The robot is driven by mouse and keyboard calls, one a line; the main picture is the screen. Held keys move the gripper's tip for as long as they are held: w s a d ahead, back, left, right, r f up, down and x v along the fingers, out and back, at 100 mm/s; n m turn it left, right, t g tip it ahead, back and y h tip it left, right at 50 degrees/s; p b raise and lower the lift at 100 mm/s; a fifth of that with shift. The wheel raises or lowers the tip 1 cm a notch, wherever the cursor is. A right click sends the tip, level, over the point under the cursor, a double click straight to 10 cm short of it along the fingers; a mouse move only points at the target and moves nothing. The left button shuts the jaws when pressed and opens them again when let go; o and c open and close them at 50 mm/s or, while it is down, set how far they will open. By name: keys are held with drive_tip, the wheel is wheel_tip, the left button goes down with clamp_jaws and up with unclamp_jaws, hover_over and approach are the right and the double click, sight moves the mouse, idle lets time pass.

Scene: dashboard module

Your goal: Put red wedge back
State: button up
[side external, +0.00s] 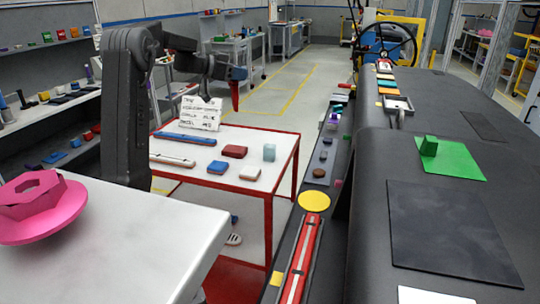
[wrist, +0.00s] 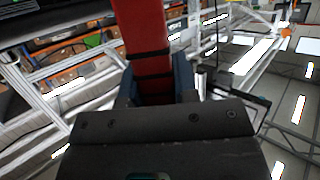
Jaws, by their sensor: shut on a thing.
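The red wedge (side external: 235,95) is held in the air by my gripper (side external: 237,74), with its narrow end pointing down, behind the white-topped table in the side view. In the wrist view the red wedge (wrist: 143,38) stands out from between the two fingers of my gripper (wrist: 156,82), which are shut on it. From the side view the wedge shows no contact with any surface.
The red-framed table (side external: 188,163) holds a written card (side external: 200,114), a blue bar (side external: 185,138), a red block (side external: 234,151), a pale cube (side external: 269,152) and other blocks. A long dark dashboard (side external: 375,160) stands to the right. A pink part (side external: 40,207) sits front left.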

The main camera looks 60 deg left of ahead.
drive_tip(key=w+d+f, duration=0.4)
drive_tip(key=w+f, duration=0.6)
drive_tip(key=f, duration=0.1)
drive_tip(key=shift+w, duration=0.25)
drive_tip(key=shift+d+f, duration=0.1)
drive_tip(key=shift+f, duration=0.55)
drive_tip(key=o, duration=0.9)
drive_tip(key=shift+o, duration=0.2)
drive_tip(key=shift+r, duration=0.15)
